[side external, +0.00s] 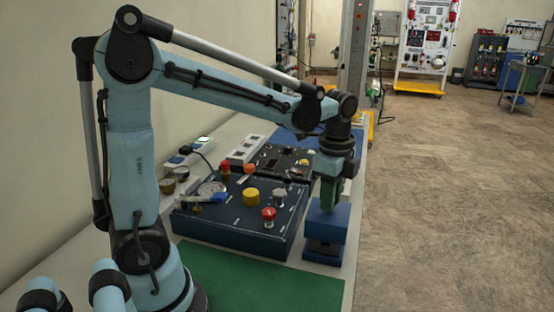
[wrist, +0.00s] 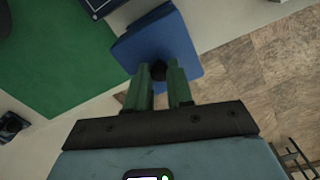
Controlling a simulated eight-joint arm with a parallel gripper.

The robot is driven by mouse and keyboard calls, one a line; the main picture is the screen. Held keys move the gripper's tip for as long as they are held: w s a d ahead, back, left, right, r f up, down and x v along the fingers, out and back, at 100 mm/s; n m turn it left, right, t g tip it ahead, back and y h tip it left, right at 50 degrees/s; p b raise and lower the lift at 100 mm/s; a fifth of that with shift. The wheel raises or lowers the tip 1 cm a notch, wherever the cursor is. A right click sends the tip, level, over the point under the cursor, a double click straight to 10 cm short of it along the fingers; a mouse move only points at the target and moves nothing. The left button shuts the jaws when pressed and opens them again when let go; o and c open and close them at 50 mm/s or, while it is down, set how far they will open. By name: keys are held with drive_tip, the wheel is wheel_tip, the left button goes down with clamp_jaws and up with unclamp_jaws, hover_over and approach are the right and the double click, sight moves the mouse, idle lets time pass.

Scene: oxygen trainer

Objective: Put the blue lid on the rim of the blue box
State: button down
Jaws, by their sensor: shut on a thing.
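The blue lid (side external: 327,222) shows in the side view near the right edge of the table, beneath my gripper (side external: 329,197). In the wrist view the lid (wrist: 160,40) is a flat blue square with a dark round knob (wrist: 158,70). My gripper (wrist: 160,76) has its two green fingers closed on that knob. A darker blue part (side external: 322,250), apparently the blue box, shows directly below the lid. The lid covers most of it, so its rim is hidden. I cannot tell whether lid and box touch.
A dark blue control panel (side external: 240,225) with buttons and knobs stands just left of the lid. A green mat (side external: 255,282) lies in front on the pale table. The table's right edge is close by, with open floor (side external: 450,200) beyond.

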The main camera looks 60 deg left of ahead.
drive_tip(key=shift+f, duration=0.1)
idle(0.6)
drive_tip(key=shift+f, duration=0.35)
drive_tip(key=shift+f, duration=1.7)
drive_tip(key=c, duration=0.9)
unclamp_jaws()
drive_tip(key=shift+r, duration=0.15)
wheel_tip(320, 180, up, 12)
drive_tip(key=shift+f, duration=0.15)
drive_tip(key=s+f+n+t, duration=0.2)
drive_tip(key=n, duration=0.2)
drive_tip(key=s+d+f+n+t, duration=0.1)
drive_tip(key=s+f+n+t, duration=0.1)
drive_tip(key=s+n, duration=0.1)
drive_tip(key=s+d+f+n+t, duration=0.1)
drive_tip(key=s+f+n+t, duration=0.1)
drive_tip(key=n, duration=0.3)
drive_tip(key=shift+s+d+f+n+t, duration=0.2)
drive_tip(key=shift+s+n+t, duration=0.1)
drive_tip(key=shift+t, duration=0.3)
